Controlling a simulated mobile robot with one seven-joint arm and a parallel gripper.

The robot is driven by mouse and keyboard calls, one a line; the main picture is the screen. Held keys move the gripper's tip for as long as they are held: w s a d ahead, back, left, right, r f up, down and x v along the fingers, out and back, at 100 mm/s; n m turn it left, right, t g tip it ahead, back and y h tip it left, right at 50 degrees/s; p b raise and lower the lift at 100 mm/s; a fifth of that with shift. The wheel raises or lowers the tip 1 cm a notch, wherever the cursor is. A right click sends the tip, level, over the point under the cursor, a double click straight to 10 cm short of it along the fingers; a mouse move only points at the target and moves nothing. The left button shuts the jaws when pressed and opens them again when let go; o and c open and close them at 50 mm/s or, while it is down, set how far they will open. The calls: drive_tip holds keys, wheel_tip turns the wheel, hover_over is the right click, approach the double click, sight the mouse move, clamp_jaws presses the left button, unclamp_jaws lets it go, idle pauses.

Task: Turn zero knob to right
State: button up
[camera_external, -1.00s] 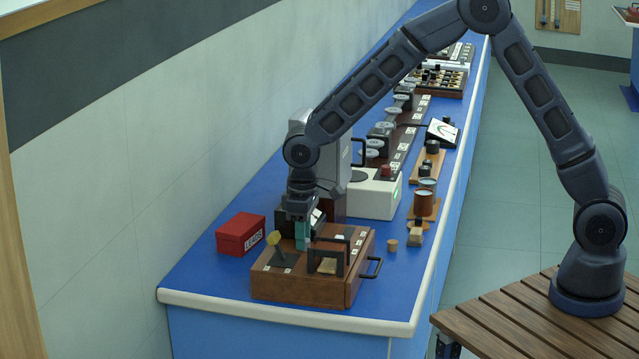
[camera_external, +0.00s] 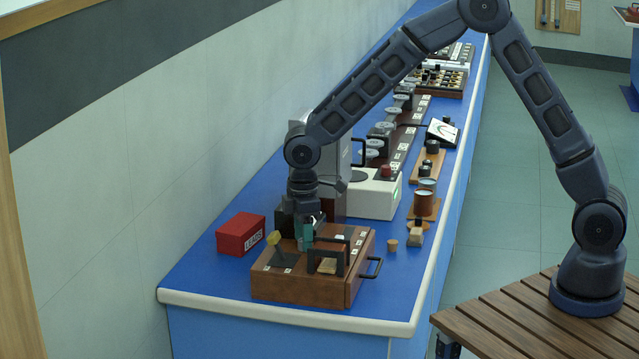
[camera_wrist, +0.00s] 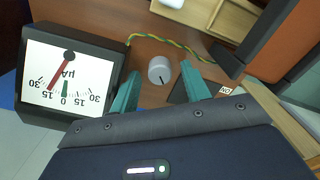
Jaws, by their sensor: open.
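The zero knob seems to be the small grey round knob (camera_wrist: 160,70) with a dark pointer line, on the wooden box top (camera_wrist: 150,35) in the wrist view. My gripper (camera_wrist: 160,85) is open, with one teal finger on either side of the knob and the knob a little beyond the fingertips. I cannot tell whether either finger touches it. Beside it is a black meter (camera_wrist: 68,72) marked µA, its red needle off the zero mark. In the external view my gripper (camera_external: 306,238) is low over the wooden box (camera_external: 300,287), and the knob is hidden there.
A yellow knob or lever (camera_external: 273,238) stands left of my gripper on the box. A black bracket (camera_external: 328,258) stands to its right. A red box (camera_external: 240,234) is at the left on the blue bench. A yellow-green wire (camera_wrist: 185,48) runs past the knob.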

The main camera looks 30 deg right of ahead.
drive_tip(key=n, duration=0.7)
drive_tip(key=shift+r+n, duration=0.25)
drive_tip(key=shift+n, duration=0.25)
wheel_tip(320, 180, up, 11)
drive_tip(key=d+r+m+t, duration=0.1)
drive_tip(key=d+r+m, duration=0.3)
drive_tip(key=d, duration=0.7)
drive_tip(key=d+r+m, duration=0.4)
drive_tip(key=d+r, duration=0.3)
drive_tip(key=d, duration=0.5)
drive_tip(key=shift+d+t, duration=0.25)
drive_tip(key=shift+t, duration=0.15)
drive_tip(key=shift+w+r, duration=0.1)
drive_tip(key=s+d+r+m+t, duration=0.15)
drive_tip(key=s+d+m, duration=0.25)
drive_tip(key=d, duration=0.4)
drive_tip(key=s+d+r+m, duration=0.3)
drive_tip(key=s+d, duration=0.1)
drive_tip(key=d, duration=0.4)
drive_tip(key=s+d+f+m+t, duration=0.1)
drive_tip(key=s+d+m, duration=0.7)
drive_tip(key=s+d, duration=0.4)
drive_tip(key=shift+s+d, duration=0.15)
drive_tip(key=shift+s, duration=0.25)
